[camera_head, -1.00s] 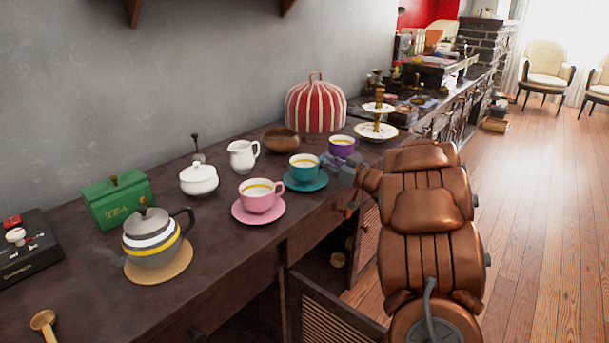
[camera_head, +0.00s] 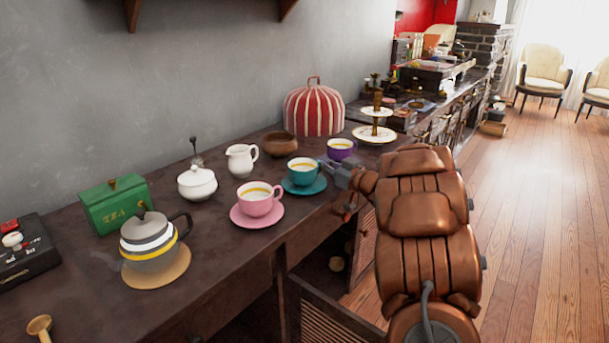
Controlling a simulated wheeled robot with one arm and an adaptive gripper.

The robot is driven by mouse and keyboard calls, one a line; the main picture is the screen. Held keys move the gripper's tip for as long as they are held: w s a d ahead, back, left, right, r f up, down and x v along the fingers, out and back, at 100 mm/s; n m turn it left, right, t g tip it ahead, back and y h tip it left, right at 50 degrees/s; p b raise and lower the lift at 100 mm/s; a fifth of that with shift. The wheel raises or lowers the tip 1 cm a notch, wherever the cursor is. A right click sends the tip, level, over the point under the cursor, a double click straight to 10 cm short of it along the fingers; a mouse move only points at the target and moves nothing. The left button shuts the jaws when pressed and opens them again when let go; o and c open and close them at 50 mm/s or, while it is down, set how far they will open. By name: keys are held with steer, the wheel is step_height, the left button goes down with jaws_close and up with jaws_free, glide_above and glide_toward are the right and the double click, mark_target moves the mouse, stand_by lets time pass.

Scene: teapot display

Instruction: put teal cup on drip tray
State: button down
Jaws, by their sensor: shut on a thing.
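The teal cup (camera_head: 303,172), with a yellow band inside its rim, stands upright on a teal saucer (camera_head: 306,189) on the dark wooden counter. My gripper (camera_head: 328,167) reaches in from the right and is shut at the cup's right side. The fingertips are small and partly hidden, so the exact grip point is unclear. I cannot make out for sure which thing is the drip tray. A flat dark box (camera_head: 30,258) with a few small items on it lies at the far left.
A pink cup (camera_head: 258,200) on a pink saucer stands close at left, a purple cup (camera_head: 341,149) close behind. A teapot (camera_head: 150,243), white sugar bowl (camera_head: 197,183), creamer (camera_head: 242,160), wooden bowl (camera_head: 280,144), striped cosy (camera_head: 314,109) and tiered stand (camera_head: 375,134) crowd the counter.

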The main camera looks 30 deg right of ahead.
steer(key=shift+r+p, duration=0.8)
steer(key=shift+r, duration=1.2)
steer(key=s+a+p, duration=0.1)
steer(key=s+a, duration=0.2)
steer(key=s, duration=0.4)
steer(key=s+a+r+p, duration=0.1)
steer(key=s+a, duration=0.3)
steer(key=s, duration=0.3)
steer(key=shift+s, duration=0.25)
steer(key=shift+s, duration=0.1)
